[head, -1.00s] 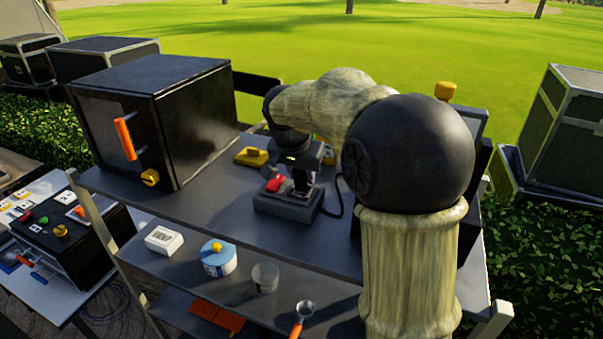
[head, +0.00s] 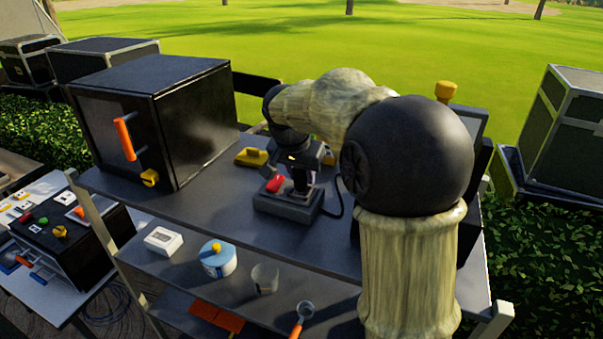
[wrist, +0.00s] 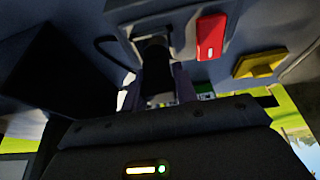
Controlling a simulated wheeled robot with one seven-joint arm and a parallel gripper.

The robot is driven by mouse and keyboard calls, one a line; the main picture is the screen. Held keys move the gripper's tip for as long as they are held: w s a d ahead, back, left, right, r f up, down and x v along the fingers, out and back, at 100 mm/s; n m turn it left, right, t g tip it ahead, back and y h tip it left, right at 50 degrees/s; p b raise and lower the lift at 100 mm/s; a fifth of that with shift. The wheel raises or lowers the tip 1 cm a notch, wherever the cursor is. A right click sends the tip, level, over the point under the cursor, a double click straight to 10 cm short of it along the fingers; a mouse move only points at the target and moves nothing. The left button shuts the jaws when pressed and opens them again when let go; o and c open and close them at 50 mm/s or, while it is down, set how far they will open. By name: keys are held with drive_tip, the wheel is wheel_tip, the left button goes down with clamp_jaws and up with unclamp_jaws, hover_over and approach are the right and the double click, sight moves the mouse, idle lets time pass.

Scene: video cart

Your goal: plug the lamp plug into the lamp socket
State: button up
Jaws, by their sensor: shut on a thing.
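A grey socket box (head: 287,208) with a red rocker switch (head: 275,183) sits on the cart's top shelf. In the wrist view the red switch (wrist: 211,38) is right of a dark plug (wrist: 154,52). My gripper (wrist: 157,82) is shut on the plug, whose far end meets the face of the grey box. I cannot tell how deep it sits; the socket opening is hidden behind it. In the head view my gripper (head: 301,182) is just above the box, and its fingers are partly hidden by my wrist.
A black cabinet (head: 190,115) with an orange handle stands left on the shelf. A yellow object (head: 251,157) lies behind the box. A dark cable (head: 335,200) curves at the box's right. The shelf front is clear. Cup, canister and white box are on the lower shelf.

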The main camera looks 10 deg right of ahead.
drive_tip(key=shift+s+f+b, duration=0.1)
drive_tip(key=shift+f+b, duration=0.65)
drive_tip(key=shift+f, duration=0.15)
idle(1.4)
drive_tip(key=o, duration=0.9)
drive_tip(key=shift+f, duration=0.15)
drive_tip(key=shift+o, duration=0.9)
drive_tip(key=shift+r+p, duration=0.55)
drive_tip(key=shift+r, duration=0.2)
drive_tip(key=shift+r+p, duration=1.7)
drive_tip(key=shift+r, duration=0.8)
drive_tip(key=shift+a, duration=0.1)
